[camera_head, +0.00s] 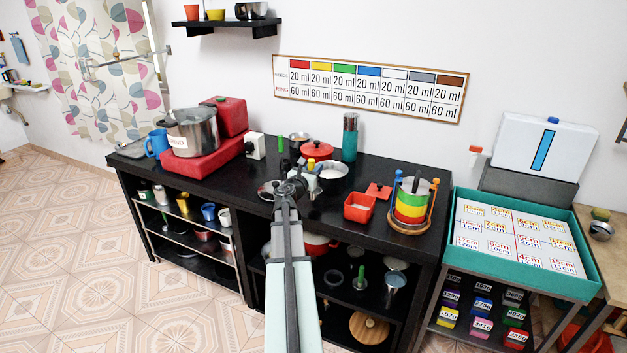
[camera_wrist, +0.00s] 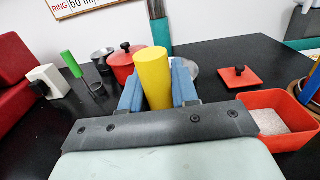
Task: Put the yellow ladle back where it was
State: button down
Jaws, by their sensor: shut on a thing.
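The yellow ladle shows in the wrist view as a thick yellow handle (camera_wrist: 153,75) standing upright between the blue-grey fingers of my gripper (camera_wrist: 158,92). My gripper is shut on this handle. The ladle's lower end is hidden behind the fingers and the gripper body. In the head view my gripper (camera_head: 303,181) is over the middle of the black counter (camera_head: 225,180), and only a little of the ladle is visible there. I cannot tell whether the ladle touches the counter or a vessel.
A green-handled utensil (camera_wrist: 72,66) and a red lidded pot (camera_head: 316,151) are behind my gripper. A bowl with white contents (camera_head: 334,171) is close on its right. A red square container (camera_head: 359,207) and a ring stack (camera_head: 411,204) stand further right. A large steel pot (camera_head: 192,130) is left.

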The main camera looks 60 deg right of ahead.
jog(key=shift+f, duration=2.05)
jog(key=c, duration=0.8)
grip_release()
jog(key=shift+c, duration=0.2)
jog(key=a, duration=1.2)
